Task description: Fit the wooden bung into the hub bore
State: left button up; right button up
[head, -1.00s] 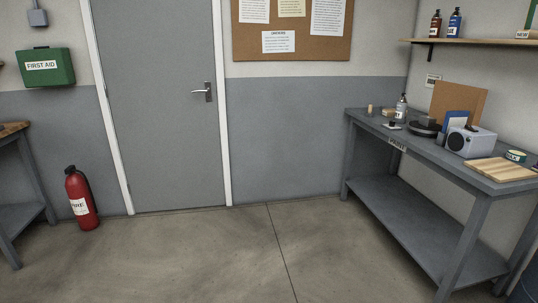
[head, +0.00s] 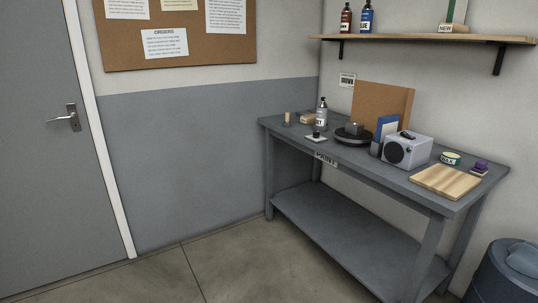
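A small upright tan wooden cylinder (head: 287,118), which looks like the bung, stands near the far left end of the grey workbench (head: 300,158). A low dark round piece (head: 350,137) with a grey block-like part on top sits near the middle of the bench. It may be the hub, but I cannot make out a bore at this distance. The wooden cylinder and the round piece stand apart, with a small pale plate and a bottle between them. Neither of my grippers is in view.
A blue bin (head: 508,270) stands at lower right. The floor (head: 190,270) before the bench is clear.

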aim_at(354, 128)
jog(key=i+l, duration=0.55)
jog(key=i, duration=0.3)
jog(key=i+l+z, duration=0.1)
jog(key=i+l, duration=0.2)
jog(key=i, duration=0.1)
